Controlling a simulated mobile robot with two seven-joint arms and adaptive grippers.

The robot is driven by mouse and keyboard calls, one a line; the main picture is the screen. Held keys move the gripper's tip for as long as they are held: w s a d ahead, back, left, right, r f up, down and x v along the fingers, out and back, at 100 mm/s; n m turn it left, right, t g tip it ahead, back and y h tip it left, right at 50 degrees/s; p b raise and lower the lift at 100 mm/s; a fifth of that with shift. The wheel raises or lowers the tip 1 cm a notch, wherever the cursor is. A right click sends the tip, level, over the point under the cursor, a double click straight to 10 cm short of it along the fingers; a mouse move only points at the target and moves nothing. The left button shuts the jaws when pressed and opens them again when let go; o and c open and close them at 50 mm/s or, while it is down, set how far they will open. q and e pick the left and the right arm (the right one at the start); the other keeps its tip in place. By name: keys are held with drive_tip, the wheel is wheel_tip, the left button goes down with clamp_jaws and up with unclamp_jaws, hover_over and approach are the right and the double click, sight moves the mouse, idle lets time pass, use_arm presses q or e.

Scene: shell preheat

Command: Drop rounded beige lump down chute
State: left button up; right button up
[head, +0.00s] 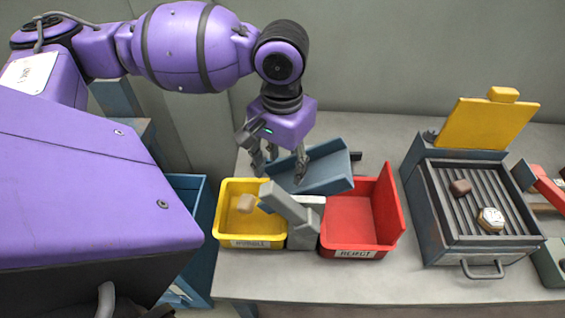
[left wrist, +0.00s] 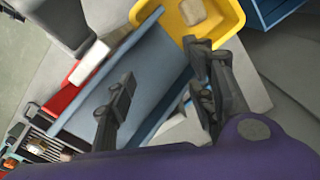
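The rounded beige lump (head: 246,203) shows inside the outline of the yellow bin (head: 228,228), and it also shows there in the left wrist view (left wrist: 192,12). The blue chute (head: 328,175) is a tilted open trough behind the two bins; its bed (left wrist: 140,80) crosses the left wrist view and looks empty. My left gripper (head: 279,165) hangs over the left end of the chute. Its fingers (left wrist: 160,98) are spread wide with nothing between them. My right gripper is not in view.
A grey angled flap on a block (head: 291,205) stands between the yellow bin and the red reject bin (head: 362,238). At right is a ridged grill (head: 475,195) with a raised yellow lid (head: 492,123), a brown lump (head: 460,187) and a round dial (head: 490,219).

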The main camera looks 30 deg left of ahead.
use_arm(q)
wheel_tip(320, 180, up, 12)
idle(0.6)
